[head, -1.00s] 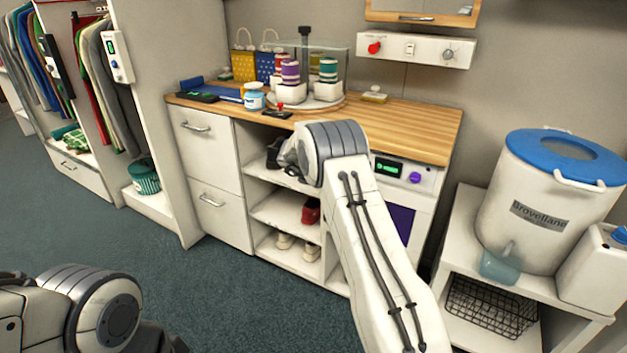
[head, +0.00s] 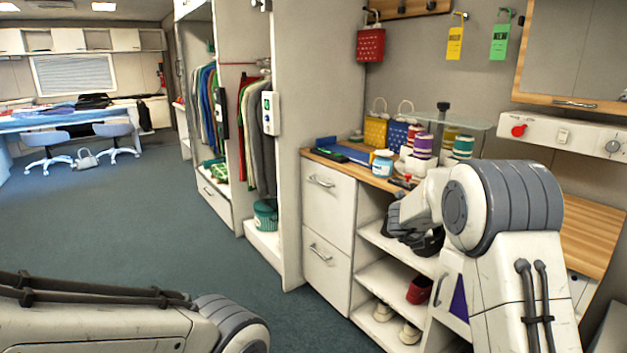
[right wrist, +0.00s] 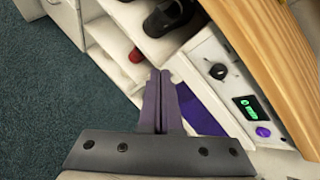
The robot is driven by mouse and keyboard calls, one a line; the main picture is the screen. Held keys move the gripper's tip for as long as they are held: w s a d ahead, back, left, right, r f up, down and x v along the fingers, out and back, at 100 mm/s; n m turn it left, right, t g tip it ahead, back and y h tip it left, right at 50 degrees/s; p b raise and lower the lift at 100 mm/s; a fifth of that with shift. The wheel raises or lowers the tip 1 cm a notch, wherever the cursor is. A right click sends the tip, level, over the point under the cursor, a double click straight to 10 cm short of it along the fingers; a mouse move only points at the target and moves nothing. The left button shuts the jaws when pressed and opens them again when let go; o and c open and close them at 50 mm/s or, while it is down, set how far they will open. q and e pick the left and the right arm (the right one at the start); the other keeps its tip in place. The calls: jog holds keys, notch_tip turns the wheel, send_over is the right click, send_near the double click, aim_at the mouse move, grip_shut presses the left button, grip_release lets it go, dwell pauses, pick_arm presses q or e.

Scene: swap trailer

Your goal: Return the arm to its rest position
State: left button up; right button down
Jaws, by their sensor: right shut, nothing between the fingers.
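My right arm comes in from the lower right of the head view and reaches in front of the shelves under the counter. In the right wrist view my right gripper (right wrist: 160,76) has its two fingers together, with nothing between them. It hangs in front of the open shelves, close to a purple panel (right wrist: 199,110). In the head view its fingertips are hard to make out against the dark shelf. A link of my left arm shows at the lower left of the head view. My left gripper is outside the picture.
A wooden counter (head: 597,232) carries jars and spools (head: 382,163). Below are drawers (head: 327,206) and shelves with dark shoes (right wrist: 168,17) and a red shoe (head: 419,290). A wardrobe (head: 321,110) stands to the left.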

jog(key=s+a+n+y, duration=0.6)
jog(key=s+a+n, duration=0.45)
jog(key=n, duration=0.95)
jog(key=s+a+f+n+g, duration=0.1)
jog(key=s+f+n+g, duration=0.25)
jog(key=s+n, duration=0.6)
jog(key=s+a+f+n+g, duration=0.15)
jog(key=s+f+n, duration=0.25)
jog(key=s+n, duration=0.55)
jog(key=s+a+r+n+g+y, duration=0.1)
jog(key=s+a+r+n+g, duration=0.15)
jog(key=s+a, duration=0.55)
jog(key=s+a+r+n+g, duration=0.1)
jog(key=s+a+r+n, duration=0.35)
jog(key=s, duration=0.45)
notch_tip(320, 180, up, 21)
jog(key=m+p, duration=0.1)
jog(key=p, duration=2.1)
jog(key=shift+w+a, duration=0.15)
jog(key=shift+a, duration=0.05)
jog(key=shift+f, duration=0.15)
